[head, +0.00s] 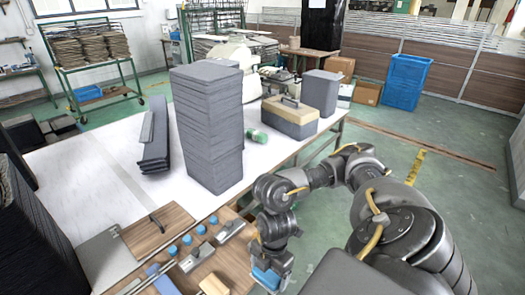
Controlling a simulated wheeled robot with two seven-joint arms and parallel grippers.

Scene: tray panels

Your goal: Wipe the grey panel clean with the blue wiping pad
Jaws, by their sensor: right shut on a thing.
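My right gripper (270,262) is low in the head view, at the right edge of the wooden boards, pointing down. It is shut on the blue wiping pad (267,278), which shows below its fingers. A flat light grey panel (103,262) lies at the lower left, well to the left of the pad and apart from it. I cannot tell for sure that this is the grey panel of the task. Marks on it are too small to make out. My left gripper is not in view.
A tall stack of grey sheets (208,125) stands on the white table (95,170). Wooden boards (185,228) at the front hold several blue-topped knobs and metal-handled tools. A grey and tan toolbox (290,117) and a grey bin (320,93) stand farther back.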

